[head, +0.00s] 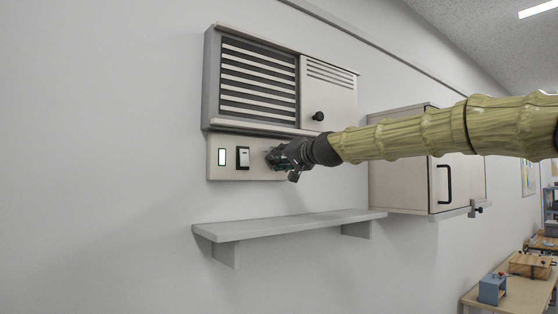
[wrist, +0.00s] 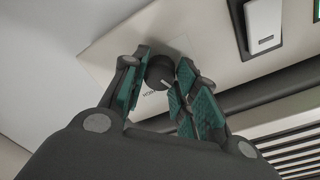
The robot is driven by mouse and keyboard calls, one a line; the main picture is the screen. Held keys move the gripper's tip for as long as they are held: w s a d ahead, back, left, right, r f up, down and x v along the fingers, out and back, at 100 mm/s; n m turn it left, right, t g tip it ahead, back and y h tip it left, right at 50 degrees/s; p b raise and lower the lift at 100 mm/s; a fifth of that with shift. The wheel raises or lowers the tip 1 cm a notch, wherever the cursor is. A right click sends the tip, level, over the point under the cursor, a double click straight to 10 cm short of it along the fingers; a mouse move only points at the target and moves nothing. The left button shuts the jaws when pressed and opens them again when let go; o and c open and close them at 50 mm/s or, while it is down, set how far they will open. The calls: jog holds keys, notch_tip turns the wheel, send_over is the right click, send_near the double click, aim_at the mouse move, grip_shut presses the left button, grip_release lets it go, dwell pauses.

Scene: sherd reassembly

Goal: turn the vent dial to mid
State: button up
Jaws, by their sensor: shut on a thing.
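The vent dial (wrist: 158,70) is a dark round knob on a pale panel, with small lettering beside it that I cannot read surely. My gripper (wrist: 161,80) has its green-padded fingers on either side of the dial and is shut on it. In the head view my gripper (head: 278,157) is at the right end of the lower control panel (head: 218,171) and hides the dial.
A white rocker switch (head: 243,157) and a lit indicator (head: 222,157) sit left of my gripper. Above is the louvred vent (head: 258,80) with a black knob (head: 319,116). A grey shelf (head: 290,223) juts out below. A cabinet (head: 400,184) hangs at right.

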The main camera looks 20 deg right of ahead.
jog(key=shift+d+r+m+p, duration=0.1)
jog(key=shift+m+p, duration=0.25)
jog(key=shift+m, duration=1.75)
jog(key=o, duration=1)
jog(key=shift+d, duration=0.1)
jog(key=shift+o, duration=0.2)
jog(key=shift+s, duration=0.2)
jog(key=v, duration=0.7)
jog(key=shift+d, duration=0.15)
